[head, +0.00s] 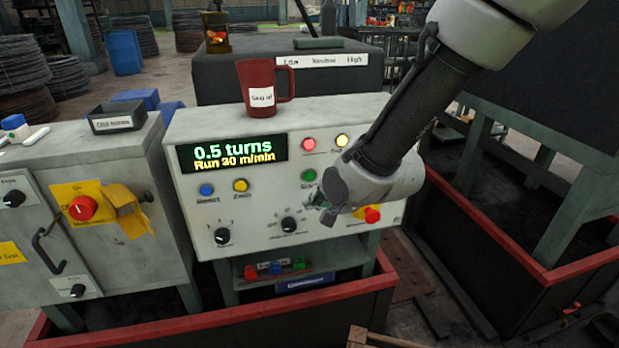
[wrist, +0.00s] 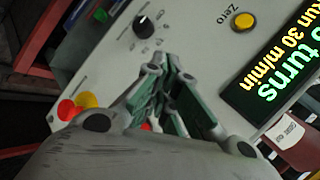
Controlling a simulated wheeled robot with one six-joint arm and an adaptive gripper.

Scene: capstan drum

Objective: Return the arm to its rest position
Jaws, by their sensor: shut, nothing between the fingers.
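My gripper (head: 322,200) is in front of the right half of the white control panel (head: 262,208) in the head view. In the wrist view my gripper (wrist: 168,62) points at the panel, its fingers together with nothing between them. I cannot tell whether the fingertips touch the panel. My arm reaches in from the upper right and hides part of the panel. The panel's display (head: 232,153) reads "0.5 turns" and "Run 30 m/min". A yellow button marked Zero (wrist: 243,20) and a black knob (wrist: 143,25) show near the fingers in the wrist view.
A red mug (head: 262,84) stands on top of the panel housing. A red stop button (head: 372,215) sits beside my wrist. A grey cabinet (head: 100,215) with a red switch stands at left. Red-edged low walls (head: 330,287) run in front and at right.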

